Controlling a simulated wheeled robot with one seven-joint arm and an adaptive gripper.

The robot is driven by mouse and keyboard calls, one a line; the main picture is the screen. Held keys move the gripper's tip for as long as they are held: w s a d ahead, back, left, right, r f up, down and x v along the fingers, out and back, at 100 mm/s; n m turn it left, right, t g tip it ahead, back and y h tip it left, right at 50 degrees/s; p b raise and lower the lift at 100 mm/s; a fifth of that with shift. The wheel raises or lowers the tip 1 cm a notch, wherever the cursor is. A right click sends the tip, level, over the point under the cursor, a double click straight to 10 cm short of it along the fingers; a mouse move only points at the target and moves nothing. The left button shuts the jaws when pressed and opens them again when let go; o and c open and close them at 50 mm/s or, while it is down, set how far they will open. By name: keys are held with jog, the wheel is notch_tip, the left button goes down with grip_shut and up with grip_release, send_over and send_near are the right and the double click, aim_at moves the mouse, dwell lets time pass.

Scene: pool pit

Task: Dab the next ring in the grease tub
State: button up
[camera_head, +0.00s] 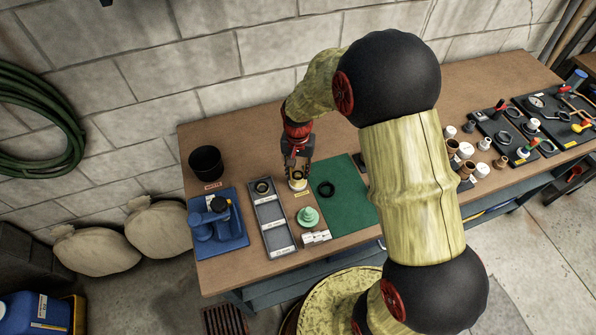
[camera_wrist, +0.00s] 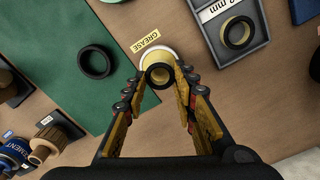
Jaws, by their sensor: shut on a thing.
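The grease tub (camera_head: 298,185) is a small white round tub on the bench at the left edge of the green mat. My gripper (camera_head: 297,165) points down over the tub. In the wrist view my gripper (camera_wrist: 161,82) is shut on a dark ring (camera_wrist: 161,75), which sits at the tub's mouth. Whether the ring touches the grease is hidden. Another black ring (camera_head: 326,188) lies flat on the mat. A dark ring with a tan inside (camera_head: 262,187) lies in the grey tray's far compartment.
The grey compartment tray (camera_head: 275,225) stands left of the tub, the green mat (camera_head: 345,205) right. A pale green object (camera_head: 307,216) and white blocks (camera_head: 316,238) stand in front. A black cup (camera_head: 206,163) and blue tray (camera_head: 235,240) are farther left. Several fittings crowd the right.

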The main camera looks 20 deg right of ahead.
jog(key=shift+r+p, duration=1.85)
jog(key=shift+r, duration=1.1)
jog(key=shift+f, duration=0.1)
